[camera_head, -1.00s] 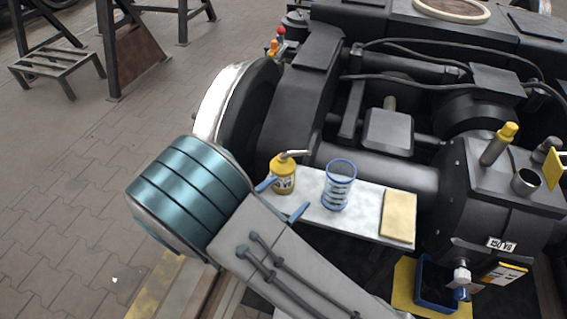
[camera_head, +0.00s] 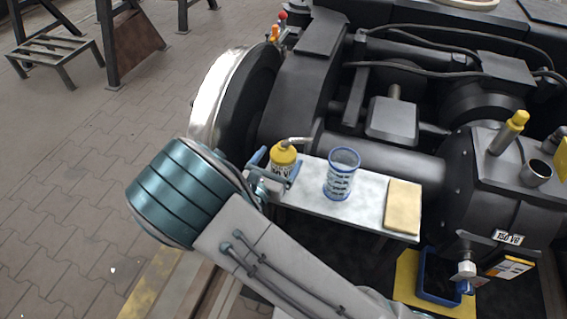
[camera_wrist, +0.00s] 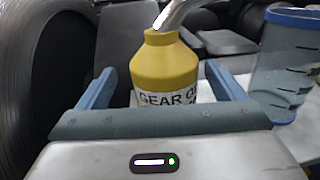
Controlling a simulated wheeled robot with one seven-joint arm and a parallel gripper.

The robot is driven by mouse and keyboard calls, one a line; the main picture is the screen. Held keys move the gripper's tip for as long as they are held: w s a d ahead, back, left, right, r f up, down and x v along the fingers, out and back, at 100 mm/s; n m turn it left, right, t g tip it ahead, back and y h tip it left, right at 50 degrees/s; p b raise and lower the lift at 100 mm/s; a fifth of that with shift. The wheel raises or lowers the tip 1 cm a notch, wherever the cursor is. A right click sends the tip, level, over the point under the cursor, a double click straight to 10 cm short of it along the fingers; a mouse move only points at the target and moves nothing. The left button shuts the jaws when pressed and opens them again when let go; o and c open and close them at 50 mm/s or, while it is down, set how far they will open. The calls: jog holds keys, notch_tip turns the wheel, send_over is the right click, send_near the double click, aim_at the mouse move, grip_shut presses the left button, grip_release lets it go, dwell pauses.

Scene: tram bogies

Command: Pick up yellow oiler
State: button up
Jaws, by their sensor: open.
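The yellow oiler (camera_head: 284,155) stands upright at the left end of a light shelf (camera_head: 307,197). It has a grey spout and a white label; the wrist view shows the oiler (camera_wrist: 165,68) with "GEAR" lettering. My gripper (camera_head: 277,163) is at the oiler. In the wrist view my gripper (camera_wrist: 160,90) is open, with one blue finger on each side of the oiler's lower body. Gaps show between the fingers and the body. The oiler's base is hidden behind the gripper's front edge.
A clear cup with blue rims (camera_head: 341,174) stands right of the oiler, close to the right finger in the wrist view. A tan pad (camera_head: 403,206) lies at the shelf's right end. Dark bogie parts (camera_head: 390,118) rise behind the shelf, and a wheel (camera_head: 222,95) stands to the left.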

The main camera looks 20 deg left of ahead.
aim_at(286, 152)
jog(key=w, duration=0.2)
jog(key=w+d+b, duration=0.1)
jog(key=w, duration=0.1)
jog(key=shift+d+f, duration=0.1)
jog(key=shift+d, duration=0.05)
jog(key=c, duration=1.4)
jog(key=shift+o, duration=0.2)
